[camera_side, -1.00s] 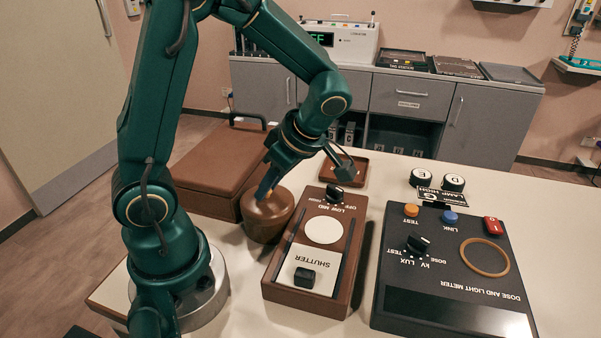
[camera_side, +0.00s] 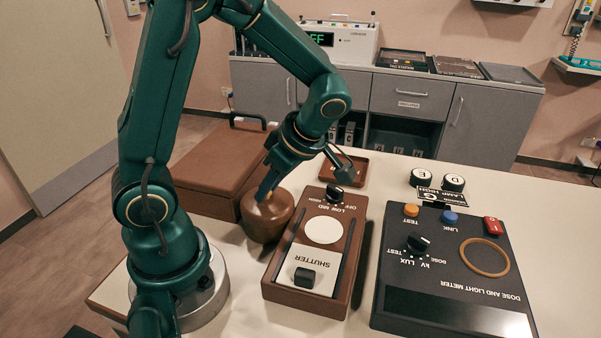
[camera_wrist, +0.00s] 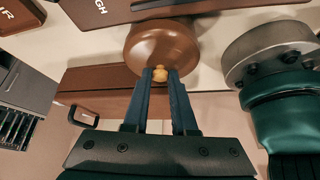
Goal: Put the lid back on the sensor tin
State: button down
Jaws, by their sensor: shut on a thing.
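The sensor tin (camera_side: 266,228) is a round brown pot standing on the table left of the shutter box. Its brown domed lid (camera_side: 272,207) sits at the tin's top, and I cannot tell whether it is fully seated or slightly tilted. My gripper (camera_side: 265,192) comes down on the lid from above. In the side view the fingers hide the knob. The lid covers most of the tin in the wrist view.
The shutter box (camera_side: 322,262) stands close on the right of the tin. A brown case (camera_side: 215,165) is close behind it. A small brown tray (camera_side: 352,172) lies behind the shutter box. The dose and light meter (camera_side: 450,265) is further right.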

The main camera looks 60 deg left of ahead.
dwell(0.4)
jog(key=c, duration=0.6)
grip_release()
jog(key=shift+c, duration=0.2)
jog(key=shift+o, duration=0.3)
jog(key=o, duration=0.4)
jog(key=shift+r, duration=2.5)
